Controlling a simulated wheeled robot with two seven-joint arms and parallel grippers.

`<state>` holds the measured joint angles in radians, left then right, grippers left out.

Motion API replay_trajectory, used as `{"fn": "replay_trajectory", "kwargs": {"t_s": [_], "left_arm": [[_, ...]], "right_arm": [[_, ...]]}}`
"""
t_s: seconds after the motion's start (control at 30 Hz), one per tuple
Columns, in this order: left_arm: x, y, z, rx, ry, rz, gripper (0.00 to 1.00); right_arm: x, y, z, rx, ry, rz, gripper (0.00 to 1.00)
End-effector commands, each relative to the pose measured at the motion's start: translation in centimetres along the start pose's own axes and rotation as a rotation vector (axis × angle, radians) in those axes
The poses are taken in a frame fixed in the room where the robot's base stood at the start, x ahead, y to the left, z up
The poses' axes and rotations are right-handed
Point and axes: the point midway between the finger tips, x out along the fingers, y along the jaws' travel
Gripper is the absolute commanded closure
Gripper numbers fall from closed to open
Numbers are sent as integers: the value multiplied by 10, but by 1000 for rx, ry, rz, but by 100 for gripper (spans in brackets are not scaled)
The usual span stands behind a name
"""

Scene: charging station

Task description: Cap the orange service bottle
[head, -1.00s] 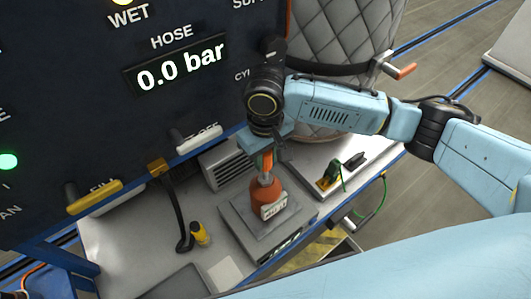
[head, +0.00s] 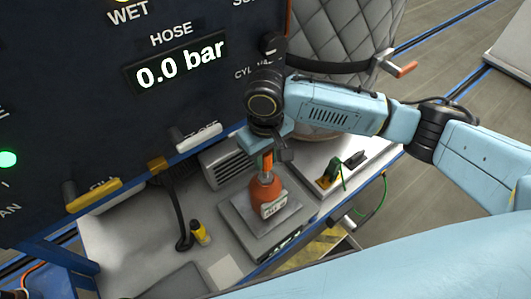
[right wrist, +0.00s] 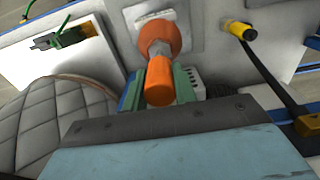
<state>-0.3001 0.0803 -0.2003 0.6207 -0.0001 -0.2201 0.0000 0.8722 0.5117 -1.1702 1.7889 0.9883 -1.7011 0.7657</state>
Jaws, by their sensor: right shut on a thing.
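The orange service bottle (head: 270,190) stands upright on a grey square scale (head: 240,222), with a white label on its front and a grey neck. My right gripper (head: 267,160) is above it, pointing down, shut on an orange cylindrical cap (right wrist: 160,84). The cap is in line with the bottle neck and close to it. I cannot tell whether the cap touches the neck. In the right wrist view the bottle (right wrist: 160,35) shows just beyond the cap, between the green fingers. My left gripper is not in view.
A dark panel (head: 120,130) with handles rises behind the bench. A yellow-capped item (head: 200,233) and a black hose (head: 180,215) are left of the scale. A tray with a green-wired connector (head: 338,170) is to the right. A quilted grey cylinder (head: 345,40) stands behind.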

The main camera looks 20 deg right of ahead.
Motion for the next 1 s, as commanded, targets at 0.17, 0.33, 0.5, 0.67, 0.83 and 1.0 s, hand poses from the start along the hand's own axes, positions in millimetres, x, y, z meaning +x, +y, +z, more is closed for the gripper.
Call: {"fn": "replay_trajectory", "kwargs": {"t_s": [0.17,0.33,0.5,0.67,0.83,1.0], "left_arm": [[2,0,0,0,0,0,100],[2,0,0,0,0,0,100],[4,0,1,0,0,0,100],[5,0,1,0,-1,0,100],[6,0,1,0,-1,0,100],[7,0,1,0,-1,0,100]], "right_arm": [[5,0,0,0,0,0,94],[9,0,0,0,1,0,94],[14,0,0,0,1,0,94],[18,0,0,-1,0,0,94],[22,0,0,-1,-1,0,94],[26,0,0,-1,-1,0,94]]}}
